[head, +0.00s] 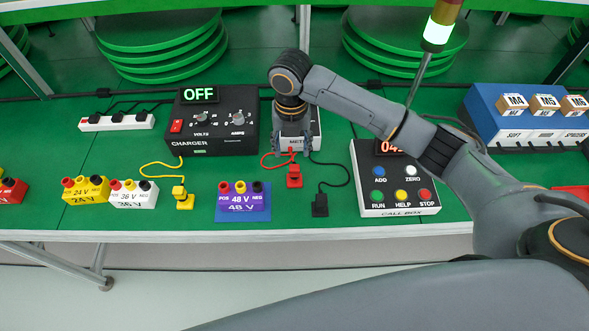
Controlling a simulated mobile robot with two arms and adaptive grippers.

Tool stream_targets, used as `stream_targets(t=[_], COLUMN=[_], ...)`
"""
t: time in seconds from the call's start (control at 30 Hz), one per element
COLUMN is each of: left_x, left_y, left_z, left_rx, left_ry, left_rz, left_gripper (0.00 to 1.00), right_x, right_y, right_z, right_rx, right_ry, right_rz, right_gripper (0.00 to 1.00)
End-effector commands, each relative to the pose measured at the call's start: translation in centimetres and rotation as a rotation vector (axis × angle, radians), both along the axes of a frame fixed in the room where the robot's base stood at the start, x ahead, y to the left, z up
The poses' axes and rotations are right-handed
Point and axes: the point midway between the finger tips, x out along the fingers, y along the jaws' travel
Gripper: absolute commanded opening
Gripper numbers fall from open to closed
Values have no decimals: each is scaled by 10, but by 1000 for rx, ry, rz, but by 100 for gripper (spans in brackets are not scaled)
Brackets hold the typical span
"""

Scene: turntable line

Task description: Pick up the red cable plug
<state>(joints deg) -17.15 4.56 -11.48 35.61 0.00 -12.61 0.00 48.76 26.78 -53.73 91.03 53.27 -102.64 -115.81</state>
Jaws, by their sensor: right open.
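The red cable plug (294,176) stands on the green bench in front of the meter (317,142), with its red lead running back to it. My right gripper (295,151) points down just behind the red plug, over the front of the meter, and is open. It hides much of the meter. The plug is in clear view and not between the fingers. How high the fingertips are above the bench I cannot tell. My left gripper is out of view.
A black plug (320,204) lies front right of the red one. The purple 48 V block (240,203) is front left, a yellow plug (183,197) farther left. The charger (213,122) reads OFF. The call box (397,180) stands right, below my right forearm.

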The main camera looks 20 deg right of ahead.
Motion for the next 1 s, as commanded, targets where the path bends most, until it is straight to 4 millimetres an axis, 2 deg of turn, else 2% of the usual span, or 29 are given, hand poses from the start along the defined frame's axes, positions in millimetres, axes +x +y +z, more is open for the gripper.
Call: stream_targets(t=[0.13, 0.37, 0.57, 0.7, 1.0], left_x=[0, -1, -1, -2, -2], left_y=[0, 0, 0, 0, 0], left_z=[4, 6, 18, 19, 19], left_rx=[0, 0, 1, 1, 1], left_ry=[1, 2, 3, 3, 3], left_rz=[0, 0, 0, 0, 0], left_gripper=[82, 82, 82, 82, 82], right_x=[-1, -1, -4, -3, -2], right_y=[1, 0, -7, -6, -6], right_z=[-25, -42, -69, -87, -92], right_rx=[2, 1, 1, 1, 1], right_ry=[2, 0, 3, 0, -3], right_rz=[-2, -1, -3, -2, -1], right_gripper=[53, 53, 53, 53, 51])
